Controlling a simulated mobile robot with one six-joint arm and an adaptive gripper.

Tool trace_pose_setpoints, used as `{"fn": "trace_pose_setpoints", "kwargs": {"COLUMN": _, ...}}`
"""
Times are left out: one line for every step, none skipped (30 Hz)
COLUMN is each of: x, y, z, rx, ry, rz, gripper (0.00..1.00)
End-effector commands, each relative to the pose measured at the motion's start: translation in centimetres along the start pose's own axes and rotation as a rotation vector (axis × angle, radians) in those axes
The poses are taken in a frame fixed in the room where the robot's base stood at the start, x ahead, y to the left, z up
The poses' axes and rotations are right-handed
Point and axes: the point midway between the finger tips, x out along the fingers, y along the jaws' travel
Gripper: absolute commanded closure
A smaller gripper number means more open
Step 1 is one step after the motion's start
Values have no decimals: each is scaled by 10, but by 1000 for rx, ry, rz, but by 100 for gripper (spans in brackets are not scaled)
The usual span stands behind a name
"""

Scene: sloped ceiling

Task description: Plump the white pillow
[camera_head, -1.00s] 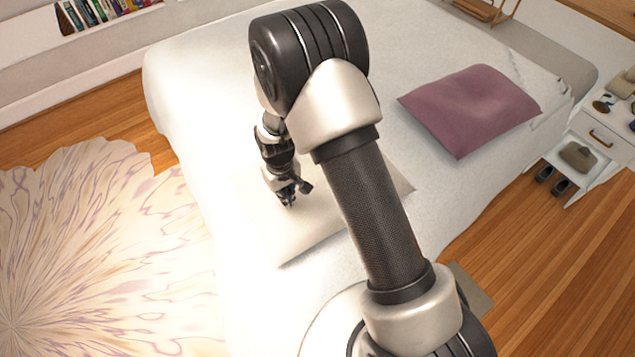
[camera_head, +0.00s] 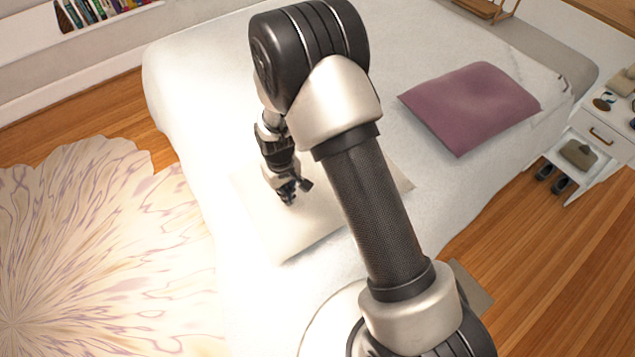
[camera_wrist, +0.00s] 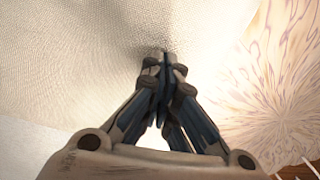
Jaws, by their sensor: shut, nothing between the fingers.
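The white pillow (camera_head: 300,228) lies flat on the white bed (camera_head: 205,100), near the bed's front side. My arm hides part of its right side. My gripper (camera_head: 289,200) is over the pillow, pointing down at its upper middle. In the wrist view my gripper (camera_wrist: 163,62) is shut and empty, with its fingertips together against or just above the woven pillow cloth (camera_wrist: 85,60). I cannot tell for sure whether the tips press into the cloth.
A mauve pillow (camera_head: 470,107) lies on the bed to the right. A white nightstand (camera_head: 597,135) stands beyond it. A patterned rug (camera_head: 90,250) covers the wood floor at left. Books (camera_head: 95,10) sit on a shelf at the top left.

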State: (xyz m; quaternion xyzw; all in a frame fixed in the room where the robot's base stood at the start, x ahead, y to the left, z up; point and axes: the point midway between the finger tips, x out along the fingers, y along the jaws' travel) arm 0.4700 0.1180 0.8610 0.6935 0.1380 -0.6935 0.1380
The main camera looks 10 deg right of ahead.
Motion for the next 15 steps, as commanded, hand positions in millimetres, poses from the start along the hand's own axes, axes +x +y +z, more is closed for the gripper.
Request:
{"fn": "trace_pose_setpoints", "kwargs": {"x": 3, "y": 0, "z": 0, "rx": 0, "ry": 0, "rz": 0, "gripper": 100}}
{"fn": "trace_pose_setpoints", "kwargs": {"x": 4, "y": 0, "z": 0, "rx": 0, "ry": 0, "rz": 0, "gripper": 100}}
{"fn": "trace_pose_setpoints", "kwargs": {"x": 5, "y": 0, "z": 0, "rx": 0, "ry": 0, "rz": 0, "gripper": 100}}
{"fn": "trace_pose_setpoints", "kwargs": {"x": 6, "y": 0, "z": 0, "rx": 0, "ry": 0, "rz": 0, "gripper": 100}}
{"fn": "trace_pose_setpoints", "kwargs": {"x": 6, "y": 0, "z": 0, "rx": 0, "ry": 0, "rz": 0, "gripper": 100}}
{"fn": "trace_pose_setpoints", "kwargs": {"x": 8, "y": 0, "z": 0, "rx": 0, "ry": 0, "rz": 0, "gripper": 100}}
{"fn": "trace_pose_setpoints", "kwargs": {"x": 9, "y": 0, "z": 0, "rx": 0, "ry": 0, "rz": 0, "gripper": 100}}
{"fn": "trace_pose_setpoints", "kwargs": {"x": 10, "y": 0, "z": 0, "rx": 0, "ry": 0, "rz": 0, "gripper": 100}}
{"fn": "trace_pose_setpoints", "kwargs": {"x": 11, "y": 0, "z": 0, "rx": 0, "ry": 0, "rz": 0, "gripper": 100}}
{"fn": "trace_pose_setpoints", "kwargs": {"x": 12, "y": 0, "z": 0, "rx": 0, "ry": 0, "rz": 0, "gripper": 100}}
{"fn": "trace_pose_setpoints", "kwargs": {"x": 12, "y": 0, "z": 0, "rx": 0, "ry": 0, "rz": 0, "gripper": 100}}
{"fn": "trace_pose_setpoints", "kwargs": {"x": 14, "y": 0, "z": 0, "rx": 0, "ry": 0, "rz": 0, "gripper": 100}}
{"fn": "trace_pose_setpoints", "kwargs": {"x": 15, "y": 0, "z": 0, "rx": 0, "ry": 0, "rz": 0, "gripper": 100}}
{"fn": "trace_pose_setpoints", "kwargs": {"x": 16, "y": 0, "z": 0, "rx": 0, "ry": 0, "rz": 0, "gripper": 100}}
{"fn": "trace_pose_setpoints", "kwargs": {"x": 17, "y": 0, "z": 0, "rx": 0, "ry": 0, "rz": 0, "gripper": 100}}
